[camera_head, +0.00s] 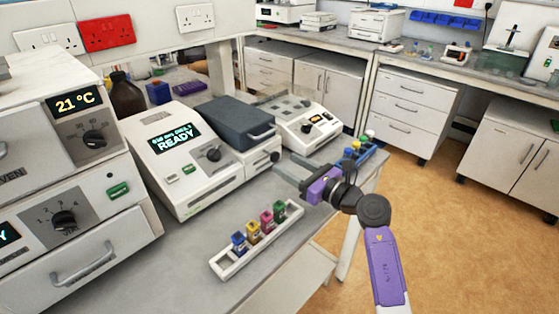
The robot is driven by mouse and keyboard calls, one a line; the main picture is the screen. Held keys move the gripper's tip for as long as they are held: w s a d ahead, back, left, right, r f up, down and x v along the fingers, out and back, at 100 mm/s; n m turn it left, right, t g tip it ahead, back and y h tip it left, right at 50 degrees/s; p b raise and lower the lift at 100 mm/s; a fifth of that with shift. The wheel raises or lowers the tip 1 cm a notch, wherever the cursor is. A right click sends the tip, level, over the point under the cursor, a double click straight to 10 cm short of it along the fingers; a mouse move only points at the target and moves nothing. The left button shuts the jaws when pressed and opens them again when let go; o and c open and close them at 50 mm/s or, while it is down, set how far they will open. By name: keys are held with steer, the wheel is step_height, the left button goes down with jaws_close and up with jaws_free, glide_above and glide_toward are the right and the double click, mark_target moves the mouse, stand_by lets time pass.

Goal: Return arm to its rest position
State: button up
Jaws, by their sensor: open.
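My arm (381,255) reaches in from the lower right in the head view, over the right edge of the bench. My gripper (282,173) is open and empty. It points left, above the bench in front of the white instrument with the dark lid. No object shows between its fingers. A white rack (232,262) with several small coloured containers stands on the bench to the lower left of my gripper.
A white instrument (185,185) reading READY, its dark lid (233,122) down, stands left of my gripper. A smaller white device (298,122) stands behind. A blue rack (369,152) holding coloured-cap items lies close behind the arm. Open floor (460,230) lies right.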

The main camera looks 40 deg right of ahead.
steer(key=shift+s, duration=0.85)
steer(key=shift+d+r+m, duration=0.15)
steer(key=shift+m, duration=0.25)
step_height(320, 180, up, 6)
steer(key=s+m+t, duration=0.1)
steer(key=m+t, duration=0.1)
steer(key=m, duration=0.2)
steer(key=s+a+r+m+t+h, duration=0.2)
steer(key=s+a+m+t, duration=0.1)
steer(key=s+a+m, duration=0.65)
steer(key=s+a+f+m+g, duration=0.2)
steer(key=s+a+f+m, duration=0.2)
steer(key=s+m, duration=0.3)
steer(key=s+a+f+m+g+y, duration=0.1)
steer(key=s+a+f+m+g, duration=0.2)
steer(key=s, duration=0.7)
steer(key=s+a+f+m+g, duration=0.3)
steer(key=s+a+f+m, duration=0.3)
steer(key=m, duration=0.6)
steer(key=s+a, duration=0.2)
steer(key=a, duration=0.1)
steer(key=shift+s+f, duration=0.3)
steer(key=shift+s, duration=0.1)
